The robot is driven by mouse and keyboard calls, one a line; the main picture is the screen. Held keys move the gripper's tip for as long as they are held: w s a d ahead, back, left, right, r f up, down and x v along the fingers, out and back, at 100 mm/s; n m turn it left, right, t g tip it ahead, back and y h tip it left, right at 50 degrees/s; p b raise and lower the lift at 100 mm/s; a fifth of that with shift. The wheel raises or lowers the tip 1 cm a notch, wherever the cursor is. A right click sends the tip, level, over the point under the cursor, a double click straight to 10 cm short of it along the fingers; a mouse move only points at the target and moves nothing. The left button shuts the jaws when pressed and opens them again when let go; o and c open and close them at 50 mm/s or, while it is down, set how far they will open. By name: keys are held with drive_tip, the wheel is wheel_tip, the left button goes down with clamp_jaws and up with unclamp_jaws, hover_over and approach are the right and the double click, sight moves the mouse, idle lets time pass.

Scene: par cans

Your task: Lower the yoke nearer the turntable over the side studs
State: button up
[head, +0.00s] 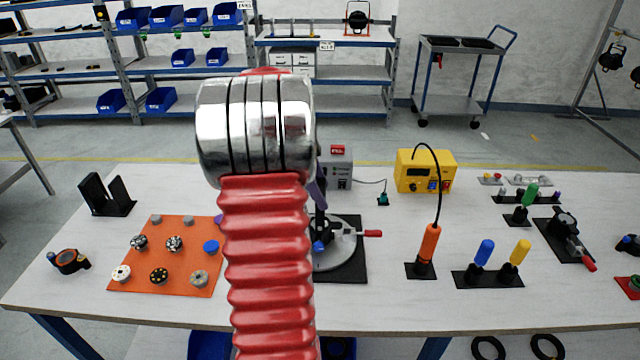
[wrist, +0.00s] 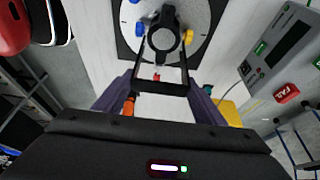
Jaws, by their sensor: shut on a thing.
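In the wrist view the purple fingers of my gripper (wrist: 160,88) are shut on a black U-shaped yoke (wrist: 175,88). The yoke's crossbar lies between the fingers and its two arms reach toward the black can (wrist: 163,40) on the round grey turntable (wrist: 198,18). A blue knob (wrist: 140,28) and a yellow knob (wrist: 187,32) show on either side of the can. I cannot tell whether the yoke's arms touch the side studs. In the head view the turntable (head: 345,252) is partly hidden behind my arm, and most of the gripper is hidden.
A red-handled lever (head: 372,233) sticks out right of the turntable. An orange board (head: 180,255) with several small parts lies left. A black stand (head: 107,197) is behind it. A yellow box (head: 425,172) and an orange-handled tool (head: 428,245) stand right.

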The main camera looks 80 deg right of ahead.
drive_tip(key=shift+f, duration=2.9)
drive_tip(key=o, duration=0.8)
drive_tip(key=o, duration=0.5)
drive_tip(key=shift+o, duration=0.2)
